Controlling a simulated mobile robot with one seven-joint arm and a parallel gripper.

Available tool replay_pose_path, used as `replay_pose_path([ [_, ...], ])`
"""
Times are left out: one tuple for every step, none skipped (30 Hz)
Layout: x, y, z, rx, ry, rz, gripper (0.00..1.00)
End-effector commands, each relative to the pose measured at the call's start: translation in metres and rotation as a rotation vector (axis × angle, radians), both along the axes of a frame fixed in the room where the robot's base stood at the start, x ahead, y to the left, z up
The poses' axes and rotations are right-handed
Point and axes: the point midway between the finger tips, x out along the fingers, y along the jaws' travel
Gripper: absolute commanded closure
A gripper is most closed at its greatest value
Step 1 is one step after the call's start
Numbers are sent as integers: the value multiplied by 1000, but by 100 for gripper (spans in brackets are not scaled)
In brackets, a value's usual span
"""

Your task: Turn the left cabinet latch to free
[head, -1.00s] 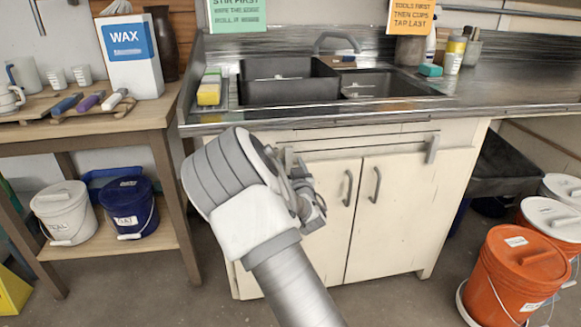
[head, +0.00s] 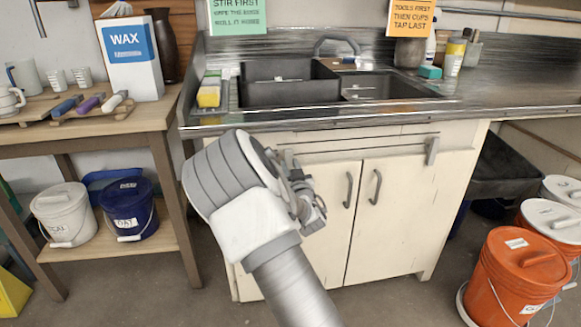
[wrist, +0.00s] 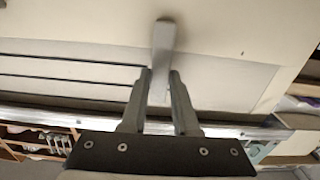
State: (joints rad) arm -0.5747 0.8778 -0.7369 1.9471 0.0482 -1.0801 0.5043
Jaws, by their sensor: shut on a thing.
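The left cabinet latch (wrist: 163,40) is a grey bar on the cream cabinet front, seen in the wrist view, which looks upside down. It stands upright in that view, across the seam between two cream panels. My gripper (wrist: 160,76) is shut on it, one finger on each side of its narrow part. In the head view my wrist and arm hide the left latch and most of the left door. My gripper (head: 304,196) shows there only in part, at the cabinet front. The right latch (head: 432,151) hangs upright at the top of the right door.
The sink cabinet's two doors (head: 395,230) look closed, with curved handles at the middle. The steel counter (head: 330,116) juts out above. A wooden shelf table (head: 150,118) with buckets stands at left. An orange bucket (head: 512,275) stands on the floor at right.

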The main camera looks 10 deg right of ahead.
Motion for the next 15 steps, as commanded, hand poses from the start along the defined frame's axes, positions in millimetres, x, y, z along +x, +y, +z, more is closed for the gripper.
replay_pose_path([
  [0, 0, 0, -12, 0, 0, 100],
  [0, 0, 0, -21, 0, 0, 100],
  [0, 1, 0, -36, 0, 0, 100],
  [0, 1, 0, -50, 0, 0, 100],
  [0, 1, 0, -65, 0, 0, 100],
  [0, 1, 0, -88, 0, 0, 100],
  [0, 1, 0, -108, 0, 0, 100],
  [0, 1, 0, -128, 0, 0, 100],
  [0, 1, 0, -159, 0, 0, 100],
  [0, 2, 0, -182, 0, 0, 100],
  [0, 2, 0, -208, 0, 0, 100],
  [0, 2, 0, -243, 0, 0, 100],
  [0, 3, 0, -271, 0, 0, 100],
  [0, 3, -1, -299, 0, 0, 100],
  [0, 4, -1, -338, 0, 0, 100],
])
